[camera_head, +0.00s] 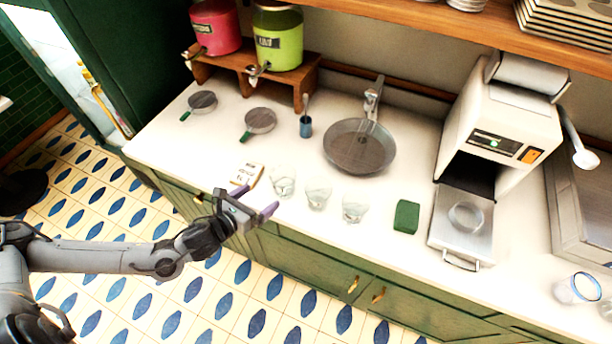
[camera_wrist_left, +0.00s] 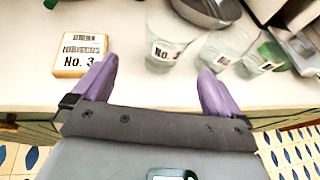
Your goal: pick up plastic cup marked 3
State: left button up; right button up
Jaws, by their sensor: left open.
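Three clear plastic cups stand in a row near the counter's front edge: a left cup (camera_head: 283,182), a middle cup (camera_head: 318,197) and a right cup (camera_head: 354,209). My left gripper (camera_head: 246,202) is open and empty, at the counter's front edge, short of the cups. It also shows in the left wrist view (camera_wrist_left: 155,80). My right gripper is out of view.
A card reading "HIBISCUS No. 3" (camera_wrist_left: 82,53) lies left of the cups. A green block (camera_head: 406,216) lies right of them. A white machine (camera_head: 500,125) stands at right.

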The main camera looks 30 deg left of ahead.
pick_arm(q)
jog(key=r, duration=0.1)
jog(key=m, duration=0.1)
send_near(291, 174)
jog(key=shift+w+a+f, duration=0.25)
jog(key=shift+w+a, duration=0.1)
jog(key=shift+a, duration=0.05)
jog(key=shift+d+p+x, duration=0.15)
jog(key=shift+x, duration=1.3)
jog(key=shift+d+p+x, duration=0.1)
jog(key=shift+p+x, duration=0.05)
jog(key=shift+x, duration=1.25)
jog(key=c, duration=0.8)
